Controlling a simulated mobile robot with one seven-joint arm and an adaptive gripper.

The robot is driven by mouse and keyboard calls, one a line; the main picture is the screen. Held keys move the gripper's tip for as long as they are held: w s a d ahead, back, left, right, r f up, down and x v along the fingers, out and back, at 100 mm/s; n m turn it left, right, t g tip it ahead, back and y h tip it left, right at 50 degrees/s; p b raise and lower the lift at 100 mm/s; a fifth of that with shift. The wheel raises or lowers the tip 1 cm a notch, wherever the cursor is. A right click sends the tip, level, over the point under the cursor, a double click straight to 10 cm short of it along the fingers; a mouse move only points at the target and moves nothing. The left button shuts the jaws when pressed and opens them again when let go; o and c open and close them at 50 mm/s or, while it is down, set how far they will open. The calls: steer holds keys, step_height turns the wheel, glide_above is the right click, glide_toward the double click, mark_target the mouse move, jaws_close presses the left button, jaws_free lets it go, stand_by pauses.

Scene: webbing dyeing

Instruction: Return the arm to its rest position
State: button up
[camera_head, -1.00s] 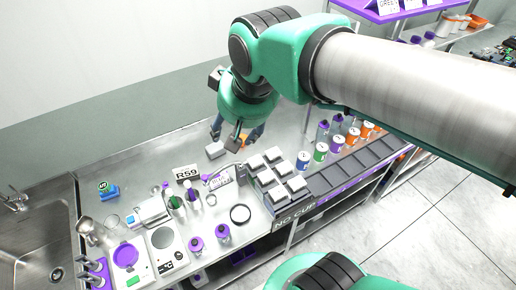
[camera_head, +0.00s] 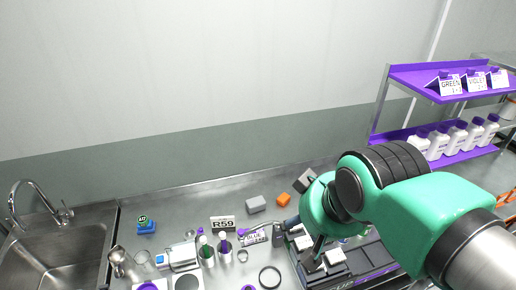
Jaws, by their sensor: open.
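My green and grey arm crosses the right of the head view, and its wrist hangs over the bench. My gripper (camera_head: 308,216) is at the left end of the wrist. Its dark fingers are spread apart and nothing shows between them. It is above the area with the pale blocks (camera_head: 333,257) in a dark tray, partly hiding them. A grey block (camera_head: 256,204) and an orange block (camera_head: 283,199) lie on the bench to its left, apart from it in the picture.
A sink with a tap (camera_head: 40,205) is at the far left. The R59 sign (camera_head: 223,223), bottles (camera_head: 206,252) and a black ring (camera_head: 270,277) stand on the bench. A purple shelf (camera_head: 415,78) with white bottles is at the right. The wall behind is bare.

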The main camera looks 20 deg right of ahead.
step_height(320, 180, down, 11)
steer(key=b, duration=1.1)
steer(key=shift+f, duration=0.2)
